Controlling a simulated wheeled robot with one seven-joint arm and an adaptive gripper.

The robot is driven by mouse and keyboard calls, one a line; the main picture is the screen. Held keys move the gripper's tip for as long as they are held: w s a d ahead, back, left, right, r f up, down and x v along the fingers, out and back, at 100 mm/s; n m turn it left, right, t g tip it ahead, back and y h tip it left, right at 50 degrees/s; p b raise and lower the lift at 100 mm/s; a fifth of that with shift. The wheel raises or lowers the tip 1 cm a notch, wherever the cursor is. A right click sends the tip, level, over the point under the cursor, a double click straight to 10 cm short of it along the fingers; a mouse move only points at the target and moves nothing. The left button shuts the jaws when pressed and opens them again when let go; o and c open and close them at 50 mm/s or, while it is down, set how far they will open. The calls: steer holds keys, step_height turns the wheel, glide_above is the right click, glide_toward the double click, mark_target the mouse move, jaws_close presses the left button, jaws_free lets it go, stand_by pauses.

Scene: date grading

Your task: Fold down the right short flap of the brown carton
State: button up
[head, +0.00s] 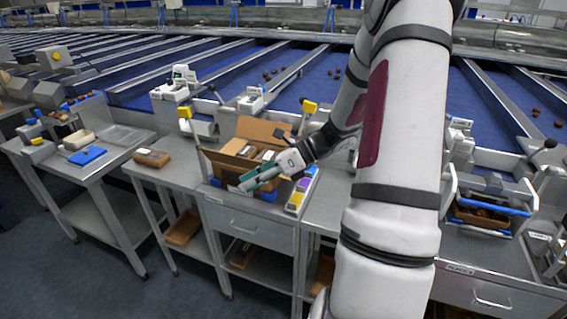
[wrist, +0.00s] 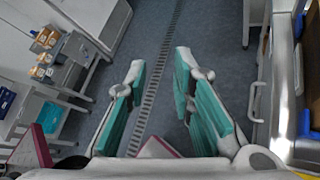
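The brown carton (head: 228,167) stands on a steel bench in the middle of the head view. Its back long flap (head: 262,131) stands up, and small boxed items show inside. My gripper (head: 250,182) is in front of the carton's front right part and covers some of it. The right short flap cannot be made out clearly behind my gripper and wrist. In the wrist view my gripper (wrist: 159,72) has its teal-padded fingers apart with nothing between them. A brown strip at that view's right edge (wrist: 311,65) may be part of the carton.
A yellow and purple strip-shaped item (head: 300,190) lies right of the carton. A brown box (head: 152,158) lies on the bench to the left. A blue-handled tray (head: 482,213) stands at the right. Below the gripper the wrist view shows open floor with a drain grate (wrist: 160,85).

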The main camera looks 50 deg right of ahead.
steer(key=s+d+f+m+t+h, duration=0.2)
steer(key=d+f+m+t+h, duration=0.1)
steer(key=d+m, duration=0.5)
steer(key=s+d+f+m+t+h, duration=0.2)
steer(key=d+f+m+t+h, duration=0.2)
steer(key=d+m, duration=0.3)
steer(key=s+d+f+m+t+h, duration=0.3)
steer(key=d+f+m, duration=0.3)
steer(key=d+m, duration=0.2)
steer(key=shift+d+m+t+p, duration=0.3)
steer(key=shift+d+t+p, duration=0.1)
steer(key=shift+d+t, duration=0.5)
steer(key=w, duration=0.9)
steer(key=w+r+p, duration=0.1)
steer(key=w, duration=0.3)
steer(key=shift+w+r, duration=0.1)
steer(key=shift+w, duration=0.1)
steer(key=shift+c, duration=0.4)
jaws_close()
